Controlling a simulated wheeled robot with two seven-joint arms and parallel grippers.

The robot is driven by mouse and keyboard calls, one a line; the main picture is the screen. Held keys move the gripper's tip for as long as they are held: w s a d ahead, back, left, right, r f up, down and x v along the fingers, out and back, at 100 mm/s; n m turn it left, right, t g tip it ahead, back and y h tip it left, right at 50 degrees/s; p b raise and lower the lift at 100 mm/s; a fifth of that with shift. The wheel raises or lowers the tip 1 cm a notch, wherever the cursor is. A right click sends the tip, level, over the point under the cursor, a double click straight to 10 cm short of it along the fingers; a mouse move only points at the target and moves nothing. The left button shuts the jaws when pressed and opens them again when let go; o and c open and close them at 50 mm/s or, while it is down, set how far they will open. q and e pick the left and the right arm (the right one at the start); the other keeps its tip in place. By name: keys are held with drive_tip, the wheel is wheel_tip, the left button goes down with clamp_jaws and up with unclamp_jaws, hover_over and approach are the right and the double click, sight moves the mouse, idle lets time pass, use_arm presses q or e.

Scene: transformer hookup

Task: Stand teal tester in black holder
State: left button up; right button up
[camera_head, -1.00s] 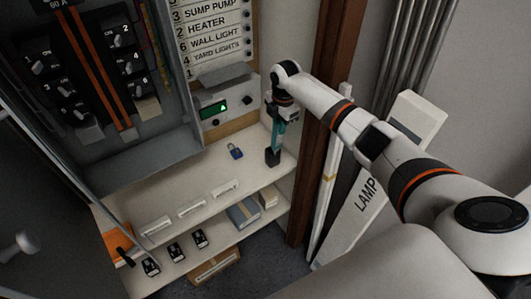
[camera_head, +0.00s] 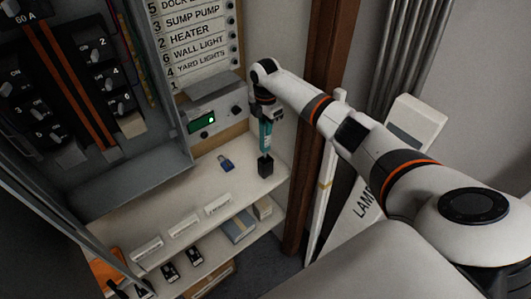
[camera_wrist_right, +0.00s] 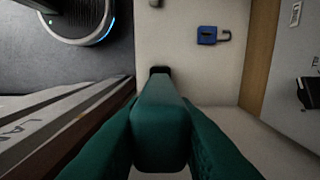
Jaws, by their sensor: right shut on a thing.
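The teal tester (camera_head: 265,134) hangs upright below my right gripper (camera_head: 266,112), which is shut on it. The black holder (camera_head: 265,168) stands on the upper shelf directly below the tester. In the head view the tester's narrow lower end meets the top of the holder; I cannot tell whether it is inside or just above it. In the right wrist view the tester (camera_wrist_right: 160,125) fills the middle between the fingers of my right gripper (camera_wrist_right: 160,150). The holder (camera_wrist_right: 160,70) shows just beyond it, mostly hidden. My left gripper is out of view.
A blue padlock (camera_head: 225,163) lies on the shelf (camera_head: 200,180) left of the holder. A grey panel with a green display (camera_head: 201,122) is behind. A brown post (camera_head: 310,130) stands close on the right. The breaker cabinet (camera_head: 130,180) is at left.

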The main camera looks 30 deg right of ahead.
sight(263, 121)
wheel_tip(263, 121, down, 4)
drive_tip(key=b, duration=0.3)
drive_tip(key=shift+w+f, duration=0.1)
drive_tip(key=shift+f, duration=0.05)
wheel_tip(263, 121, down, 4)
drive_tip(key=b, duration=0.3)
drive_tip(key=shift+b, duration=0.3)
clamp_jaws()
drive_tip(key=o, duration=1)
unclamp_jaws()
drive_tip(key=shift+f+b, duration=0.1)
drive_tip(key=shift+b, duration=0.25)
drive_tip(key=r+p, duration=1.2)
drive_tip(key=shift+a, duration=0.4)
